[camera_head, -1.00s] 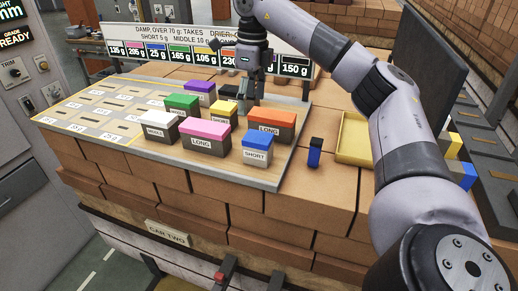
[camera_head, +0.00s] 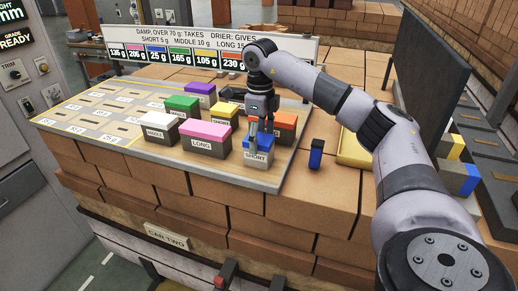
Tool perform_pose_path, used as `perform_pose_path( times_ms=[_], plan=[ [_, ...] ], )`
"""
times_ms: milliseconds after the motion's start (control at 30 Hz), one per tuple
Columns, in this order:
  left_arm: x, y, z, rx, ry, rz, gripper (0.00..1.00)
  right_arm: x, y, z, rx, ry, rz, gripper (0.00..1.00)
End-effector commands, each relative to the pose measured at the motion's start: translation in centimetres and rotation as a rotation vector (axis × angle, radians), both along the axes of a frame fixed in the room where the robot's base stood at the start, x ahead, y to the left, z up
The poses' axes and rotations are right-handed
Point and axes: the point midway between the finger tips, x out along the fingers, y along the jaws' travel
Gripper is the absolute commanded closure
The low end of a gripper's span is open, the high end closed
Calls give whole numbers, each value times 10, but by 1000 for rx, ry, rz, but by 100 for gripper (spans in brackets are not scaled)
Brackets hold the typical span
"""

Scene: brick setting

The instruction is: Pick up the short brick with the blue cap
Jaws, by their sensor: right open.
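The short brick with the blue cap (camera_head: 257,157) stands at the front right of the grey board, with a "SHORT" label on its front. My right gripper (camera_head: 259,141) points down right over it, its fingers spread at the blue cap and partly covering it. I cannot tell whether the fingers touch the cap. The right gripper is open. My left gripper is not in view.
A pink-capped long brick (camera_head: 205,138) stands just left, an orange-capped brick (camera_head: 285,125) just behind right. Green (camera_head: 183,105), purple (camera_head: 200,94) and white-capped (camera_head: 160,124) bricks stand farther left. A small dark-blue block (camera_head: 316,154) and yellow tray (camera_head: 355,150) lie right.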

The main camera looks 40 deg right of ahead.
Motion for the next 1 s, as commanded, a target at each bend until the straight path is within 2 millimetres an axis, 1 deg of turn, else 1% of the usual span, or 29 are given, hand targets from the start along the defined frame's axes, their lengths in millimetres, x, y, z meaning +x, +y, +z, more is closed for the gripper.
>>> perform_pose_path(
  times_ms=[33, 133, 200, 300, 400, 567, 1000],
  plan=[
    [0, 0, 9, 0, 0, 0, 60, 0, 0, -4, -1, 6, 0, 27],
    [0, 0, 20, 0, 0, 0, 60, 3, 0, -19, -1, 6, 0, 27],
    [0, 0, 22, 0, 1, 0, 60, 3, 0, -31, -1, 6, 0, 27],
    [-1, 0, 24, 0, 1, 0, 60, 3, 0, -41, 0, 4, 1, 27],
    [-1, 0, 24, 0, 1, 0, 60, 3, 0, -45, 0, 1, 1, 27],
    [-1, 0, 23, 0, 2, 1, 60, 3, 0, -45, 0, 1, 1, 27],
    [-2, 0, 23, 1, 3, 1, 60, 3, 0, -45, 0, 1, 0, 55]
  ],
)
